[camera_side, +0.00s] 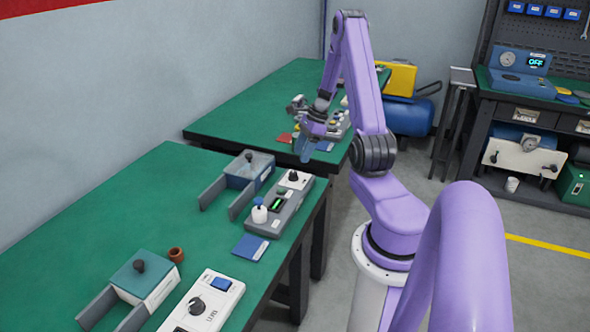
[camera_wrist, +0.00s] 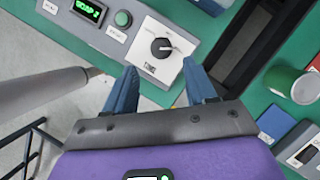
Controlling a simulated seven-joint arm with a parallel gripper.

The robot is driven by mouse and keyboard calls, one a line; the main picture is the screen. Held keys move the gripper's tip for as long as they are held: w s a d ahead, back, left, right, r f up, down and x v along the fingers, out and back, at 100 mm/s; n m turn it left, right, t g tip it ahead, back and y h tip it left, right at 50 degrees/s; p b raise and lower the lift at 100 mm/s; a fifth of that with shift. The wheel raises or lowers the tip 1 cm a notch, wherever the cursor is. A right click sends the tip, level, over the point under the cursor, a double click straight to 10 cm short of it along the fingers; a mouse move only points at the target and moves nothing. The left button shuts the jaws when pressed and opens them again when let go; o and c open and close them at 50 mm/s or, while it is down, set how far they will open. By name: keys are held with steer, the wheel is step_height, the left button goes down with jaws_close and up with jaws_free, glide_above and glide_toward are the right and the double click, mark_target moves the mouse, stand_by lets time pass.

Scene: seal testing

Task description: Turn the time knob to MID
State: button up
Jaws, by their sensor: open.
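The time knob (camera_wrist: 160,48) is a round black dial on a white square plate on a grey control box (camera_wrist: 95,35), at the top centre of the wrist view. Its white pointer line points to the right of that picture. The marks and label around it are too small to read. My gripper (camera_wrist: 160,87) is open and empty, its two blue fingers just below the knob in the picture and apart from it.
The control box has a lit green display (camera_wrist: 88,10) and a green button (camera_wrist: 123,18). A nearer green table (camera_side: 60,245) holds similar boxes. A grey rod (camera_wrist: 45,97) crosses at left.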

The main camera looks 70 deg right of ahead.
mark_target(293, 172)
steer(key=x, duration=0.7)
steer(key=shift+f, duration=0.2)
jaws_close()
steer(key=shift+n, duration=0.3)
steer(key=n+g, duration=0.1)
steer(key=n, duration=0.1)
steer(key=n+g+y, duration=0.1)
steer(key=n, duration=0.2)
steer(key=shift+w+n, duration=0.2)
steer(key=shift+n, duration=0.1)
steer(key=n+g, duration=0.2)
steer(key=n, duration=0.3)
steer(key=shift+w, duration=0.1)
steer(key=shift+n, duration=0.4)
